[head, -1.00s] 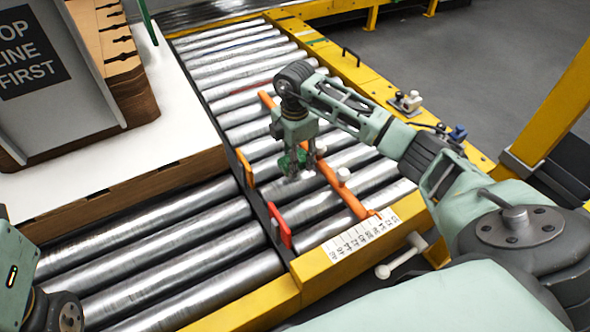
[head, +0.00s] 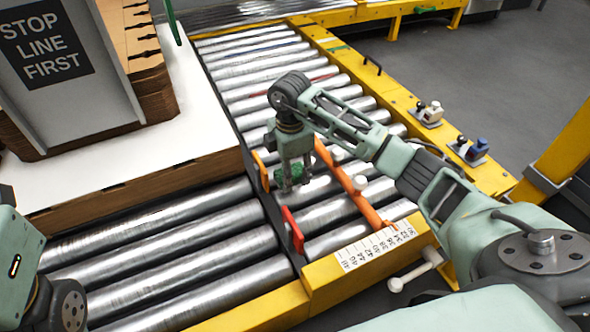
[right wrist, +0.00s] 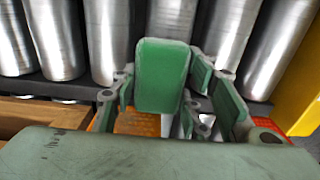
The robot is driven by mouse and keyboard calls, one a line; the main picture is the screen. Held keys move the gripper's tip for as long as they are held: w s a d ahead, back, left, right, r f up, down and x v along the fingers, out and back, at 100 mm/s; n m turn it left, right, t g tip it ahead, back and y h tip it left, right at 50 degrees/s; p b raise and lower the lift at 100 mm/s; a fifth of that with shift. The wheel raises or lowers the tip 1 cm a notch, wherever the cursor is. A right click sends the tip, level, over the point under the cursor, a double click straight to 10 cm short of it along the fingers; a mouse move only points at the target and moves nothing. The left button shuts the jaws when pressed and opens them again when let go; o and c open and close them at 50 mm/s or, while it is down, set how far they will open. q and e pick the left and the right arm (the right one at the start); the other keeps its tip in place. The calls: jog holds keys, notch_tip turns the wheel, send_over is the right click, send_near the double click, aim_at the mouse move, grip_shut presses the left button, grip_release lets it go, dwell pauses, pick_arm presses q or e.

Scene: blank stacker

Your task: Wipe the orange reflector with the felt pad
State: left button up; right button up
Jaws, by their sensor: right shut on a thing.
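My right gripper (head: 292,186) is shut on the green felt pad (head: 290,172) and holds it above the rollers. In the right wrist view the felt pad (right wrist: 162,75) is a rounded green block between the fingers. The orange reflector (head: 261,170) is a small upright plate on the dark rail, just left of the gripper in the head view. In the right wrist view a textured orange surface (right wrist: 137,123), probably the reflector, shows below the pad, partly hidden by fingers. I cannot tell whether pad and reflector touch. My left arm shows at the left edge, its gripper out of view.
A red plate (head: 292,230) stands nearer on the same rail. A stack of brown boards (head: 140,85) and a sign stand at left. Small devices (head: 427,113) sit on the yellow frame.

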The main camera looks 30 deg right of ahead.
jog(key=shift+a+p, duration=0.55)
jog(key=shift+a, duration=0.5)
dwell(0.4)
jog(key=shift+w, duration=0.2)
